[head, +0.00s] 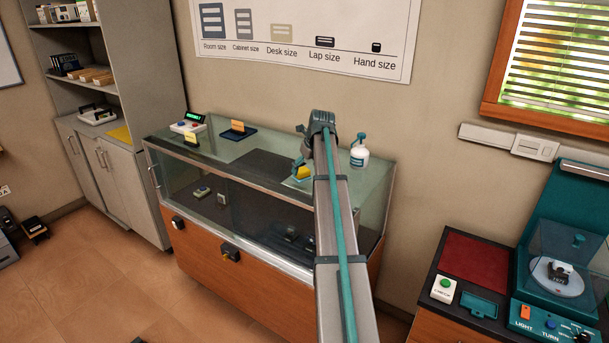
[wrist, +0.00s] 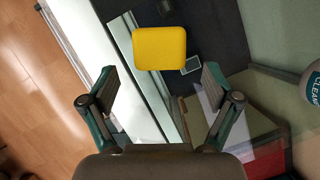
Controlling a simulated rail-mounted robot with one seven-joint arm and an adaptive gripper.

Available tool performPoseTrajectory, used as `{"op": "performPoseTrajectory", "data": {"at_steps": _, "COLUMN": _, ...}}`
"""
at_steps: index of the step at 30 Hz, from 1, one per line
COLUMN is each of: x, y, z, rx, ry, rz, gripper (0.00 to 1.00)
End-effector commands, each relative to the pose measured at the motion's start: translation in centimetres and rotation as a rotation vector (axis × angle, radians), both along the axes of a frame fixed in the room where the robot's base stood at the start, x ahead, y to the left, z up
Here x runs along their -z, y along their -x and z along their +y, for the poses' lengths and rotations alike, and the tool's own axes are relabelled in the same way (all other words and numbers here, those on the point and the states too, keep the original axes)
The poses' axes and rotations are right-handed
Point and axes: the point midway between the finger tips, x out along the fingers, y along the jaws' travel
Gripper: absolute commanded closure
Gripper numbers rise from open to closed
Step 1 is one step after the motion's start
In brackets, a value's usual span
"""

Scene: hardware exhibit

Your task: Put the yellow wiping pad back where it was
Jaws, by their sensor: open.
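The yellow wiping pad (head: 303,173) is at the glass top of the display case (head: 222,147), near its front edge, partly hidden by my arm in the head view. In the wrist view the pad (wrist: 159,48) is a rounded yellow block just beyond my fingertips. My gripper (wrist: 160,74) is open, with one finger to each side of the pad's line and a gap on both sides. In the head view my gripper (head: 300,162) is right at the pad. I cannot tell whether the pad touches the glass.
A white spray bottle (head: 359,156) with a teal top stands right of my gripper on the case. A dark stand with an orange card (head: 237,127) and a small device with a green display (head: 190,124) are farther left. Glass between them is clear.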

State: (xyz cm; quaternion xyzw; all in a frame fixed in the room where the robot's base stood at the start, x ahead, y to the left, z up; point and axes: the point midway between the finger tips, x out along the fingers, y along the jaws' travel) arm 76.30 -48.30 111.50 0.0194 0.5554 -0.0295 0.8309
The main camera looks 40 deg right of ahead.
Motion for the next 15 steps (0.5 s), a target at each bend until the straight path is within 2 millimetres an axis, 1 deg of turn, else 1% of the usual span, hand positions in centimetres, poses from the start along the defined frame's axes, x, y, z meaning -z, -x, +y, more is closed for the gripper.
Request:
{"op": "performPoseTrajectory", "data": {"at_steps": 3, "x": -2.0, "y": 0.9, "z": 0.0, "rx": 0.001, "ry": 0.002, "rz": -0.002, "gripper": 0.11}}
{"op": "performPoseTrajectory", "data": {"at_steps": 9, "x": -5.5, "y": 2.3, "z": 0.1, "rx": 0.002, "ry": 0.002, "rz": -0.002, "gripper": 0.11}}
{"op": "performPoseTrajectory", "data": {"at_steps": 12, "x": -6.8, "y": 2.8, "z": 0.1, "rx": 0.001, "ry": 0.001, "rz": -0.001, "gripper": 0.11}}
{"op": "performPoseTrajectory", "data": {"at_steps": 15, "x": -7.7, "y": 3.2, "z": 0.2, "rx": 0.001, "ry": 0.0, "rz": 0.0, "gripper": 0.11}}
